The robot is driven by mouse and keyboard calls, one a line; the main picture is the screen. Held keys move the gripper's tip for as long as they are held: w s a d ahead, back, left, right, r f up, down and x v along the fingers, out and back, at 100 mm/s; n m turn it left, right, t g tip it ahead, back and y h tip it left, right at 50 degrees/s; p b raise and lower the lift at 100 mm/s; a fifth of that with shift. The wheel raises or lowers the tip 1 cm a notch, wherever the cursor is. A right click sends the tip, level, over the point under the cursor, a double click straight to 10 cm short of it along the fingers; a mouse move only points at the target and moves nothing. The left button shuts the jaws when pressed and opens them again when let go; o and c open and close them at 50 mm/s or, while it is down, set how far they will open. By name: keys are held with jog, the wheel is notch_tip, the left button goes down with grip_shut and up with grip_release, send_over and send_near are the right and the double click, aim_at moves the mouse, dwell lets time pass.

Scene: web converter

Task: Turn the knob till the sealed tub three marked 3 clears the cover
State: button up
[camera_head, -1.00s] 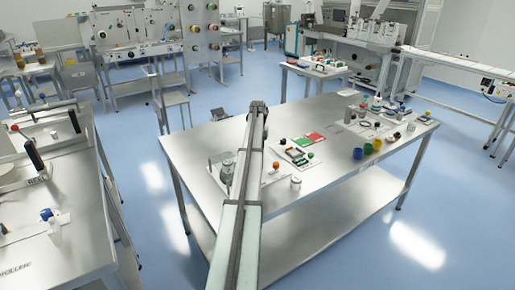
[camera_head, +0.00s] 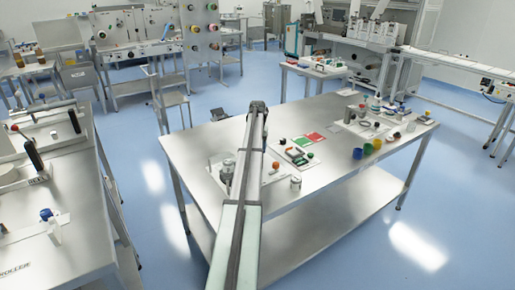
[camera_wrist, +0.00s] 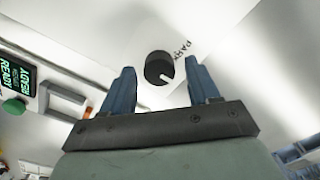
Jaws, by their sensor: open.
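In the wrist view a round black knob (camera_wrist: 158,68) with a white pointer mark stands on a pale panel (camera_wrist: 220,60). My gripper (camera_wrist: 160,72) is open, with one blue finger on each side of the knob in the picture. The fingers show gaps to the knob, and I cannot tell how far the knob is beyond the tips. In the head view my arm reaches over the steel table (camera_head: 200,150) and hides part of it. I cannot make out the tub marked 3 or its cover.
In the head view a grey cylinder (camera_head: 228,166), a white jar (camera_head: 295,182) and coloured cups (camera_head: 367,149) stand on the table.

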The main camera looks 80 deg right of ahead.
notch_tip(320, 180, up, 14)
dwell(0.7)
jog(key=shift+f, duration=0.1)
dwell(0.4)
